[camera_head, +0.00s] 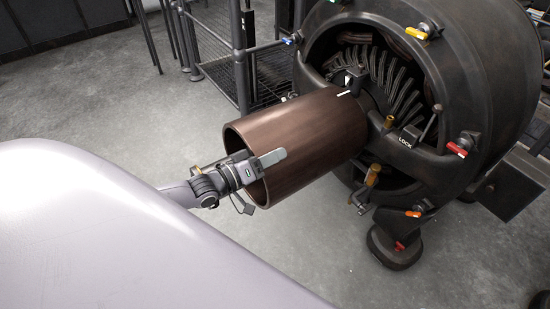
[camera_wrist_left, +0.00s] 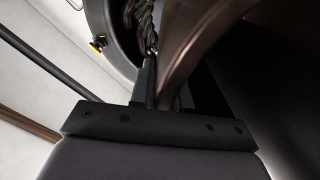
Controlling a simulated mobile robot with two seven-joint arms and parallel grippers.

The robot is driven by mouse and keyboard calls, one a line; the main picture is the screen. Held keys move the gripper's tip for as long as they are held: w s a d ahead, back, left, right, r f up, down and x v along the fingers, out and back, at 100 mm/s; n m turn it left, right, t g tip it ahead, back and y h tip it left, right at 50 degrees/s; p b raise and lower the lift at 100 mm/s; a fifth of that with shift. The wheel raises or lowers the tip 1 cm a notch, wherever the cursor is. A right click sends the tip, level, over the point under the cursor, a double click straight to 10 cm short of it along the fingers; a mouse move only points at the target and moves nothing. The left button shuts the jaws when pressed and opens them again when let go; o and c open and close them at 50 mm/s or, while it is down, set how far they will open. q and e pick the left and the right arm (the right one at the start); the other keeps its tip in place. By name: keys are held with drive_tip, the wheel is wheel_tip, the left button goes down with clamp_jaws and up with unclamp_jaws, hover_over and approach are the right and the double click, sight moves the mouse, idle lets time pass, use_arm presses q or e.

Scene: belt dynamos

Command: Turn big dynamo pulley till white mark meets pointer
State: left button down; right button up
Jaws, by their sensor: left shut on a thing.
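The big dynamo pulley (camera_head: 315,135) is a brown, hollow cylinder sticking out from the dark round dynamo (camera_head: 480,75). Its open end faces my left arm. A short white mark (camera_head: 344,93) shows on top of its far edge. The pointer (camera_head: 355,80), a dark bracket with a small white tip, stands just behind the mark; they look close together, but exact alignment is hard to judge. My left gripper (camera_head: 258,165) is shut on the pulley's near rim, one finger lying outside the wall. The rim also shows between the fingers in the left wrist view (camera_wrist_left: 185,60). My right gripper is out of view.
A LOCK lever (camera_head: 410,135) and brass fittings (camera_head: 372,175) sit beside the pulley on the dynamo. Coloured valve handles, including a red one (camera_head: 457,149), ring its housing. A mesh railing (camera_head: 235,80) stands behind. Grey floor (camera_head: 310,245) is clear below the pulley.

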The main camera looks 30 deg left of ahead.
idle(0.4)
use_arm(q)
drive_tip(key=c, duration=1.2)
unclamp_jaws()
drive_tip(key=shift+a, duration=0.1)
drive_tip(key=shift+p+v, duration=1)
drive_tip(key=shift+v, duration=2.55)
